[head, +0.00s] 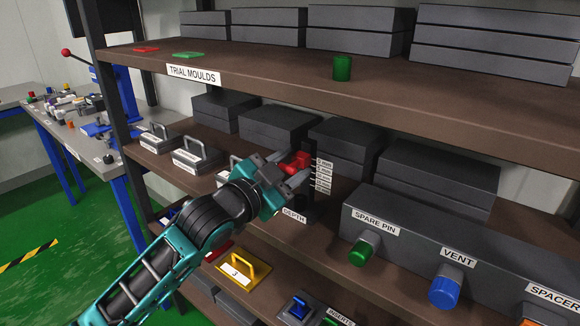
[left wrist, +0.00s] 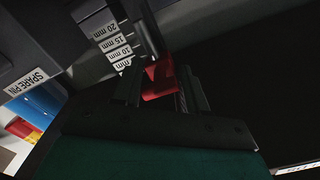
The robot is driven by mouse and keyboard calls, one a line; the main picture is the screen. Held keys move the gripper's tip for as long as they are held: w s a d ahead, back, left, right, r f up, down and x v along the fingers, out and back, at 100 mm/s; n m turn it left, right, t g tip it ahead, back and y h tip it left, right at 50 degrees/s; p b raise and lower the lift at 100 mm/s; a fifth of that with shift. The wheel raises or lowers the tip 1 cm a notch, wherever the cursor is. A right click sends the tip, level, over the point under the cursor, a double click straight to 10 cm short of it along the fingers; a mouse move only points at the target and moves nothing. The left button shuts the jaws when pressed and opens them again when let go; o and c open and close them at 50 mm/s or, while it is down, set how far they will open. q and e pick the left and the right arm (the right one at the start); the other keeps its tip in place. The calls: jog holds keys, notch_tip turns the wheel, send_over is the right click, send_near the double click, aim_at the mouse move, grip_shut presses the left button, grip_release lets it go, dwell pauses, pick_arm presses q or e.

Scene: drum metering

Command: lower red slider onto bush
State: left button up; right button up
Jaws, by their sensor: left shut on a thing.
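The red slider (head: 299,160) is on the dark upright post of the depth gauge (head: 312,203), beside a column of white mm labels (head: 323,176). My left gripper (head: 284,174) is shut on the slider, reaching in from the left. In the left wrist view the red slider (left wrist: 158,80) sits between the two dark fingers, against the post and next to the mm labels (left wrist: 110,40). The foot of the gauge is partly hidden behind my gripper, near the DEPTH label (head: 293,215). I cannot pick out the bush under the slider. My right gripper is not in view.
The gauge stands on the middle shelf, under the TRIAL MOULDS shelf (head: 480,86). Dark blocks (head: 345,143) stand behind it. To the right is a grey rack with a green spare pin (head: 362,252) and a blue vent (head: 444,290). Handled moulds (head: 195,158) stand to the left.

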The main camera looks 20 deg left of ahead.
pick_arm(q)
notch_tip(320, 180, down, 3)
jog(key=shift+f+b, duration=0.1)
jog(key=shift+b, duration=0.4)
jog(key=o, duration=0.5)
jog(key=shift+s, duration=0.1)
jog(key=v, duration=1.2)
jog(key=shift+s+a, duration=0.2)
jog(key=shift+s, duration=0.15)
